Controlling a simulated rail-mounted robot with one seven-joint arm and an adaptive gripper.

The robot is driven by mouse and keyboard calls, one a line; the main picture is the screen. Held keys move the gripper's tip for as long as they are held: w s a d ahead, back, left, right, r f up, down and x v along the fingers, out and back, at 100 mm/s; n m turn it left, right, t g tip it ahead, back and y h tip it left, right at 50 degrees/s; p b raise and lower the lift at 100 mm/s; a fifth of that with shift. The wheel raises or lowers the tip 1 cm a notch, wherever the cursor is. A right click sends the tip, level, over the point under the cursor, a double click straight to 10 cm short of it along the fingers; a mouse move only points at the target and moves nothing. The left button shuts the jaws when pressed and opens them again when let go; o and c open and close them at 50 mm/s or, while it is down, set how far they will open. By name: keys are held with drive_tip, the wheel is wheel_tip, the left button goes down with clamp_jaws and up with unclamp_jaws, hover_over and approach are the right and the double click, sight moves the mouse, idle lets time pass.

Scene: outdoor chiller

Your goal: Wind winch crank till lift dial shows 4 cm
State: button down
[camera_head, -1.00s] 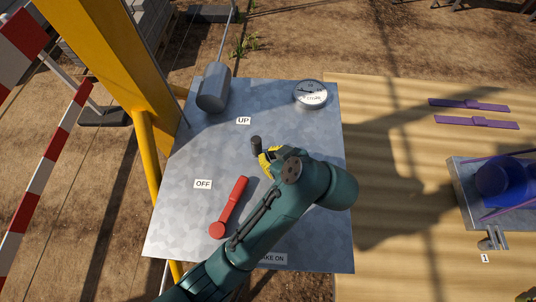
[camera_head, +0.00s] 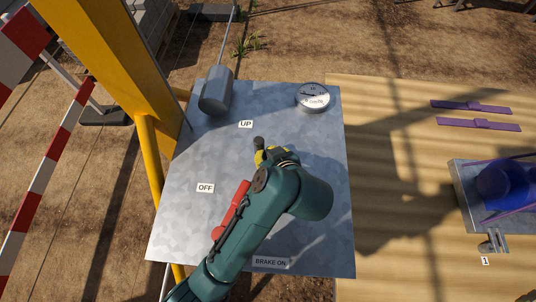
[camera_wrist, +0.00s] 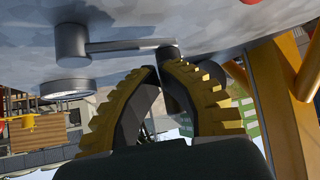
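The crank's dark handle (camera_head: 259,143) stands near the UP label on the grey metal panel (camera_head: 180,238). The wrist view shows its round hub (camera_wrist: 70,42), its bar (camera_wrist: 125,45) and the dark handle end (camera_wrist: 166,53). My gripper (camera_head: 267,154) is at the handle; its yellow-edged fingers (camera_wrist: 160,68) are close together at the tips and overlap the handle. I cannot tell if they clamp it. The lift dial (camera_head: 313,97) is at the panel's far right; its needle points left, the scale too small to read. The dial is edge-on in the wrist view (camera_wrist: 66,88).
The red lever (camera_head: 238,203) lies right of the OFF label (camera_head: 205,188), partly behind my arm. A BRAKE ON label (camera_head: 271,262) is at the panel's front. A grey cylinder (camera_head: 216,91) with a rod stands at the back left. A yellow post (camera_head: 110,55) borders the left.

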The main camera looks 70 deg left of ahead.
drive_tip(key=d, duration=0.2)
drive_tip(key=w+d+r+p, duration=0.1)
drive_tip(key=d, duration=0.2)
drive_tip(key=shift+w+d+r+p, duration=0.15)
drive_tip(key=shift+d+r+p, duration=0.1)
drive_tip(key=shift+d+p, duration=0.1)
drive_tip(key=p+v, duration=0.1)
drive_tip(key=v, duration=0.6)
drive_tip(key=shift+w+d+r, duration=0.15)
drive_tip(key=shift+w+r, duration=0.05)
drive_tip(key=shift+r, duration=0.05)
